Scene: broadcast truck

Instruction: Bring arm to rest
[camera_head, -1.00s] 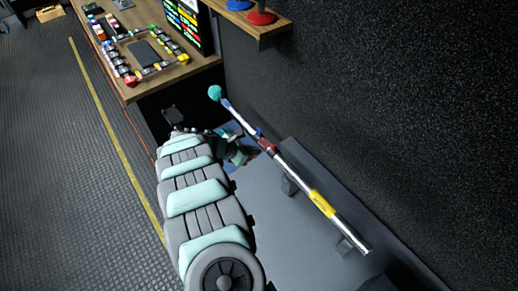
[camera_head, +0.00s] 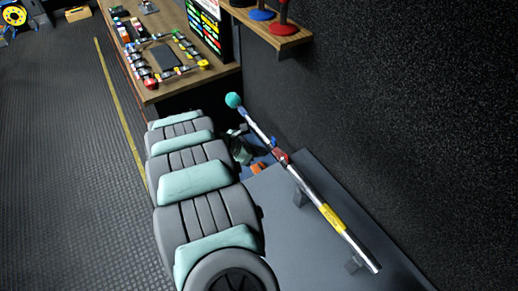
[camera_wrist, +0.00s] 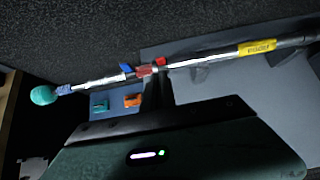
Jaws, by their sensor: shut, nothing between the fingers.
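My arm curves away from the camera in the head view, with its grey and teal segments over the left side of the bench. My gripper (camera_wrist: 157,88) shows in the wrist view as a dark narrow shape, shut and empty. It appears in front of the pole's red clamp in that view; I cannot tell the gap between them. In the head view my arm mostly hides the gripper. The silver pole (camera_head: 318,205) with a teal ball at its end lies on supports on the grey bench (camera_head: 290,245). The pole also shows in the wrist view (camera_wrist: 210,63).
A blue tray (camera_wrist: 98,97) with a teal and an orange piece lies beyond my gripper. A wooden desk (camera_head: 190,75) with a switch panel stands at the back. A wooden shelf (camera_head: 285,42) juts from the dark wall.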

